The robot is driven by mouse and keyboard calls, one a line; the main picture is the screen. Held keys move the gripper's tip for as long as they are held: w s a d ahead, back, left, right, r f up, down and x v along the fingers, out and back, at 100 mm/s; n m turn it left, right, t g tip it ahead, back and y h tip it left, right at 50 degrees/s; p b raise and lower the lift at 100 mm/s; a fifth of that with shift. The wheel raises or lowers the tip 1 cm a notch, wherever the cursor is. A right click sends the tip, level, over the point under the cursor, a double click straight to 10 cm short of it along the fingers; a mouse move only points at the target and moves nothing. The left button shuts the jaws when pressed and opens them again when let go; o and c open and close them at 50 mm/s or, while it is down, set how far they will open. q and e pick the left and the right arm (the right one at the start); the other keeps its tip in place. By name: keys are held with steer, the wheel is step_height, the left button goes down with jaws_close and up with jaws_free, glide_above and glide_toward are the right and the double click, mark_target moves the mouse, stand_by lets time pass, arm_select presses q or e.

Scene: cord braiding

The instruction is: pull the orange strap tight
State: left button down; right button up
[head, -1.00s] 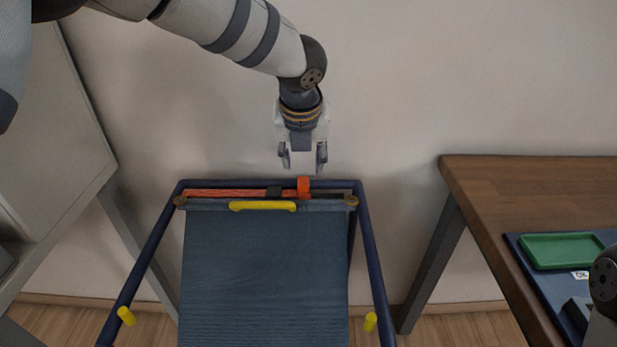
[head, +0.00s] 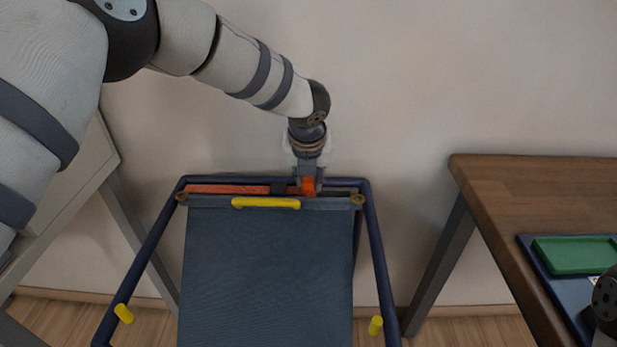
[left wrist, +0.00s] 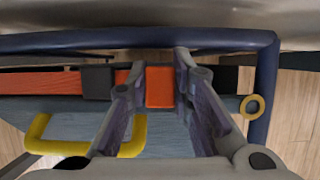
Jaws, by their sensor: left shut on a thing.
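The orange strap (head: 228,189) runs along the top bar of a dark blue frame (head: 375,235), through a dark buckle (head: 278,188). It also shows in the left wrist view (left wrist: 40,82), with the black buckle (left wrist: 97,82) beside it. At the strap's right is an orange end tab (head: 308,186), which also shows in the left wrist view (left wrist: 160,87). My left gripper (head: 308,181) points down at the tab, with one finger on each side, shut on it. My right gripper is not in view; only a piece of that arm shows at the right edge.
A blue fabric panel (head: 270,270) hangs from the frame, with a yellow handle (head: 266,203) at its top. Yellow pegs (head: 124,314) stick out from the frame's sides. A wooden table (head: 530,185) with a green tray (head: 572,256) stands at right. A wall is behind.

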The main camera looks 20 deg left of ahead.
arm_select(q)
steer(key=w+d+b, duration=0.2)
steer(key=d, duration=0.5)
steer(key=shift+d, duration=0.3)
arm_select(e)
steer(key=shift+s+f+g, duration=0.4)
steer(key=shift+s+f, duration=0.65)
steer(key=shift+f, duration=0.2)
arm_select(q)
steer(key=shift+w, duration=0.1)
steer(key=c, duration=1.4)
jaws_free()
steer(key=v, duration=1.2)
